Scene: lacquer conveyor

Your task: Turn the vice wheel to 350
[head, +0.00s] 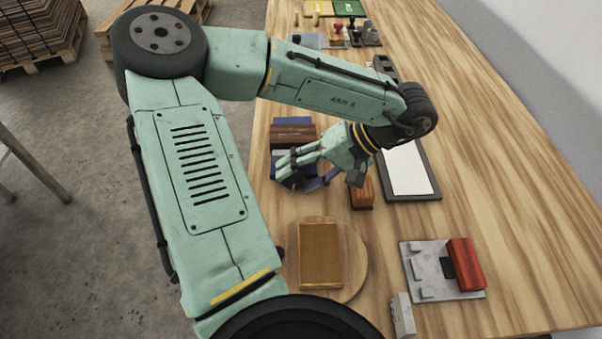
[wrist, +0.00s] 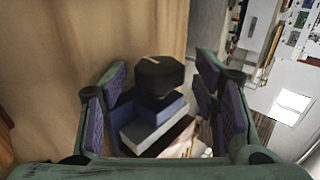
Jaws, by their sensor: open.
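The vice wheel (wrist: 158,74) is a black faceted knob with a pale mark on its top, seen in the wrist view. It sits above a blue vice body (wrist: 170,112) with a light grey block at its front. My gripper (head: 298,172) is open, with one finger to the left of the wheel and one to the right in the wrist view. Gaps show between the finger pads and the wheel. In the head view my fingers largely hide the wheel and vice. I cannot read an angle from the mark.
A reddish-brown block (head: 362,194) stands close to my gripper, with a dark-framed white panel (head: 408,170) to its right. A brown tray (head: 321,256) on a round board and a grey plate with a red block (head: 466,265) lie nearer. The table's right side is clear.

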